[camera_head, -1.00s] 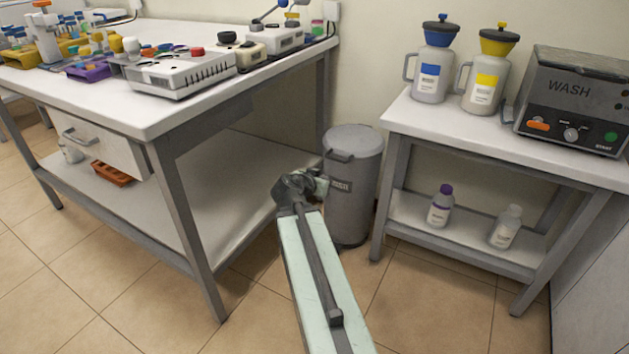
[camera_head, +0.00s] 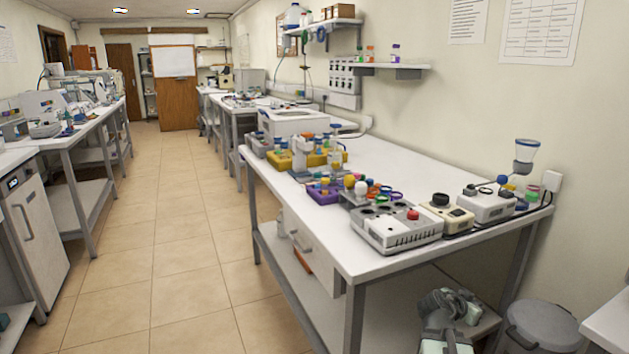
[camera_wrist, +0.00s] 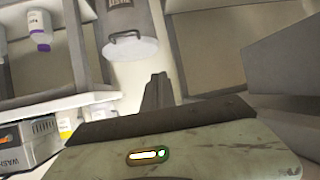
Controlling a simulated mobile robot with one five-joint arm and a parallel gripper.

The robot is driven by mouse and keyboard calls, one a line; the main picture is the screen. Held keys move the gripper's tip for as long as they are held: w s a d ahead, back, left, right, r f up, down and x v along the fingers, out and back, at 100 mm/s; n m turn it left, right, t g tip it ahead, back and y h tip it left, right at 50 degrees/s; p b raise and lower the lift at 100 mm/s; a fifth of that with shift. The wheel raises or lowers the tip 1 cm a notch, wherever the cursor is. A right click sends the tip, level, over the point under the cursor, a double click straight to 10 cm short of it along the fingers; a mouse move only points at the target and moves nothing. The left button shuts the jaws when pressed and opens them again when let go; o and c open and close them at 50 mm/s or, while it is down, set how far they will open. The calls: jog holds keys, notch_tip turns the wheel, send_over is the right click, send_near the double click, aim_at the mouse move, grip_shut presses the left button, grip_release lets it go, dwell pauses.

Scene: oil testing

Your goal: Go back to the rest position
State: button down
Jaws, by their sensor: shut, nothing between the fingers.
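My gripper (camera_wrist: 157,92) shows in the wrist view as dark fingers close together with nothing between them. It points toward the floor area by the grey bin (camera_wrist: 128,42) and touches nothing that I can see. In the head view the grey end part of my arm shows low in the picture, in front of the white workbench (camera_head: 440,170). The fingers cannot be made out there.
The grey bin also stands at the bottom right of the head view (camera_head: 542,325). A white side table (camera_head: 612,325) is at the right edge. The wrist view shows the wash unit (camera_wrist: 35,140) and a purple-capped bottle (camera_wrist: 40,30). The tiled aisle (camera_head: 185,240) is clear.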

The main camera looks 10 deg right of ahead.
jog(key=w+a+r+n+y+p, duration=0.2)
jog(key=a+r+y+p, duration=0.1)
jog(key=a+r+p, duration=1.05)
jog(key=w+a+r+n+y+p, duration=0.2)
jog(key=a+r+p, duration=0.6)
jog(key=r+p, duration=0.95)
jog(key=s+a+r+n+g+y+p, duration=0.2)
jog(key=s+a+p, duration=0.1)
jog(key=a+p, duration=0.35)
jog(key=s+a+r+n+g+y+p, duration=0.1)
jog(key=s+a+r+n+y+p, duration=0.15)
jog(key=a+p, duration=0.4)
jog(key=s+a+f+n+g+y+b, duration=0.1)
jog(key=s+a+f+n+g+b, duration=0.1)
jog(key=s+a+f+n+b, duration=0.2)
notch_tip(320, 180, down, 4)
jog(key=b, duration=0.3)
jog(key=shift+y, duration=0.35)
jog(key=shift+a+n, duration=0.1)
jog(key=shift+n, duration=0.15)
